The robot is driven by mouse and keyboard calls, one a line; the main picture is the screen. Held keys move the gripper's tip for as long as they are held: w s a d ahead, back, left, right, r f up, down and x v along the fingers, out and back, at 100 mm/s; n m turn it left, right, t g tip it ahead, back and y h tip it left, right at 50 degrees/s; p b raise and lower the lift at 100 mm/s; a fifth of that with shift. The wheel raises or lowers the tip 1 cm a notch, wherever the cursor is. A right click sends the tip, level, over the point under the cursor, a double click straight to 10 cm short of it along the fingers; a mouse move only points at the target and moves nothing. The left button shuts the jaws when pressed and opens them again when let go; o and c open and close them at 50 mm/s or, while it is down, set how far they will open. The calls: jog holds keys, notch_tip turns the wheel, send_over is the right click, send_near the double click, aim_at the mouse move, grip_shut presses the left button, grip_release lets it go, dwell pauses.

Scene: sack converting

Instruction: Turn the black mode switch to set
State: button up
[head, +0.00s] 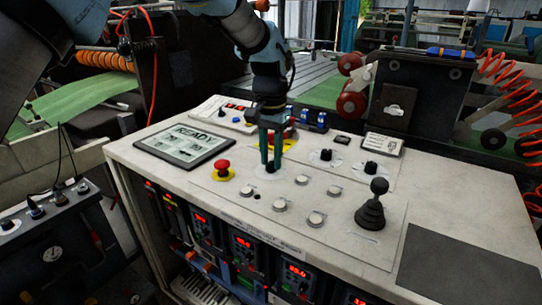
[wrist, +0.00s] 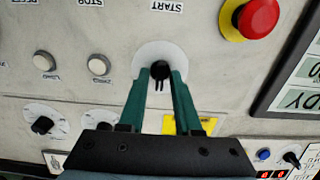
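My gripper (head: 270,168) points down at the panel, with one teal finger on each side of a small black knob. In the wrist view my gripper (wrist: 160,73) has its fingertips at the sides of this black mode switch (wrist: 160,70), which fills the gap between them. The knob sits on a plain white disc; I see no position label on it. In the head view the fingers mostly hide the knob, and the disc (head: 268,173) shows at their tips.
A red emergency button (head: 222,168) on a yellow base stands close to the left of my gripper. Several white push buttons (head: 302,180), two black dials (head: 326,155) (head: 371,168) and a black joystick (head: 373,210) lie to the right. A READY screen (head: 186,146) is at the left.

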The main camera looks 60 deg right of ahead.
grip_shut()
jog(key=shift+n, duration=0.4)
jog(key=n+p, duration=0.1)
jog(key=n, duration=0.2)
jog(key=shift+n, duration=0.3)
jog(key=shift+n+p, duration=0.4)
jog(key=shift+n, duration=1.9)
jog(key=shift+o, duration=1.1)
grip_release()
